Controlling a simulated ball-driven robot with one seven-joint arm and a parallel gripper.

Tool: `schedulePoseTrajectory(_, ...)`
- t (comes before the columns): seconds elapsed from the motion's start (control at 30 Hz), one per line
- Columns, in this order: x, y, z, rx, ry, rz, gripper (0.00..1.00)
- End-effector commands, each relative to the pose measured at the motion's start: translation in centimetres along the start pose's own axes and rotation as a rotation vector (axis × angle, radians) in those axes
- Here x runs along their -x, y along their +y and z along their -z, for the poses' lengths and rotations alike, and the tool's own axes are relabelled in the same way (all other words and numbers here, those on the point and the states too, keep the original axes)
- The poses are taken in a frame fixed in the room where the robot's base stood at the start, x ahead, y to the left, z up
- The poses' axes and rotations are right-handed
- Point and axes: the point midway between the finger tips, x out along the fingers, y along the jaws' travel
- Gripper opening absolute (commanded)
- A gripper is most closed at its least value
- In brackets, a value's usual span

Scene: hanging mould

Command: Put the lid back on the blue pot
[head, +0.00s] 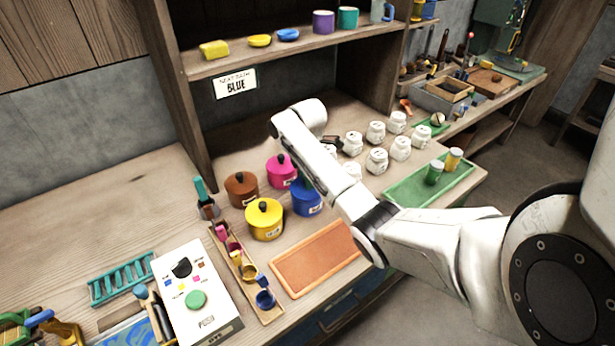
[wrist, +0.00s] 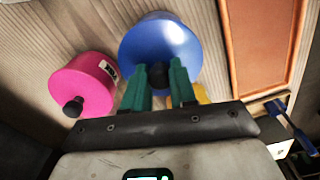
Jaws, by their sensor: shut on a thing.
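The blue pot (head: 307,199) stands on the bench, partly behind my arm in the head view. In the wrist view a round blue lid (wrist: 160,42) with a dark knob fills the space ahead of my gripper (wrist: 164,78). The green fingers are shut on that knob, one on each side. The lid hides the pot beneath in the wrist view, and I cannot tell whether it rests on the rim or is held just above it. My gripper is hidden behind the arm in the head view.
Close by stand lidded pink (head: 281,170), brown (head: 241,188) and yellow (head: 265,219) pots. An empty orange tray (head: 315,258) lies in front. Several white jars (head: 377,160) stand to the right, near a green tray (head: 412,190). A shelf (head: 290,52) overhangs the back.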

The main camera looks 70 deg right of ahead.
Motion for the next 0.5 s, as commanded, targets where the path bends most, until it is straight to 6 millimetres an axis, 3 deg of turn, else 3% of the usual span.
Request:
schedulePoseTrajectory(0.4, -0.02, 0.00, 0.02, 0.000, 0.000, 0.000, 0.00)
schedulePoseTrajectory(0.43, -0.02, 0.01, 0.02, 0.000, 0.000, 0.000, 0.29)
schedulePoseTrajectory(0.5, -0.02, 0.01, 0.02, 0.000, 0.000, 0.000, 0.36)
